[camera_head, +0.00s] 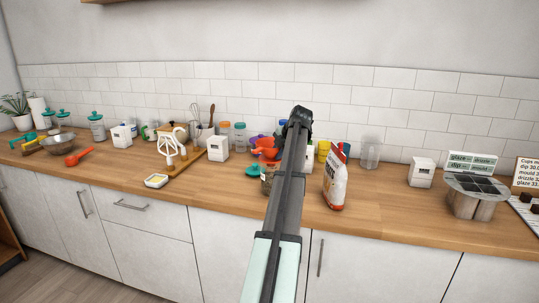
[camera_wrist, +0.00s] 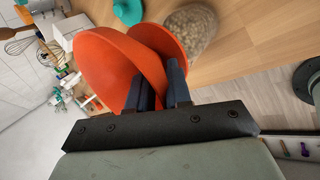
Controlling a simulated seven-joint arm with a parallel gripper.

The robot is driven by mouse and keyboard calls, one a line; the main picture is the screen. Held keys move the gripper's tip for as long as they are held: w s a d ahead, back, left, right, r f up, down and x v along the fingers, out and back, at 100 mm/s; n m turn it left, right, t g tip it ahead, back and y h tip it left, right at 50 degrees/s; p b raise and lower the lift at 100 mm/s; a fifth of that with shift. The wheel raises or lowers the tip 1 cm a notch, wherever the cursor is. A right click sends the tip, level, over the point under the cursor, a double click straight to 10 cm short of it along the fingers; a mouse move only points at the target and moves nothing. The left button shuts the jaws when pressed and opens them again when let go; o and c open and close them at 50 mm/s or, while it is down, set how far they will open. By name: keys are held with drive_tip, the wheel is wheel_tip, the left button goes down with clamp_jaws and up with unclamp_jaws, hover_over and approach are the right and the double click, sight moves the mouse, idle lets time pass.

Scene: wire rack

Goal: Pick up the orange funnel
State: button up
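The orange funnel (camera_head: 265,147) is on the left of my gripper in the head view, among the things near the middle of the counter. In the wrist view the funnel (camera_wrist: 108,62) is large and close, with its wide bowl to the left and a second rounded orange part further up. My gripper (camera_wrist: 160,82) has its two dark fingers a little apart at the funnel, with part of the orange wall reaching between them. Whether they press on it cannot be told. In the head view my arm hides the fingertips.
A jar of brown pieces (camera_wrist: 190,30) stands right beside the funnel in the wrist view. A teal item (camera_head: 253,170) lies just left of it. A white and red bag (camera_head: 335,180) stands right of my arm.

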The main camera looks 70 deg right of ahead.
clamp_jaws()
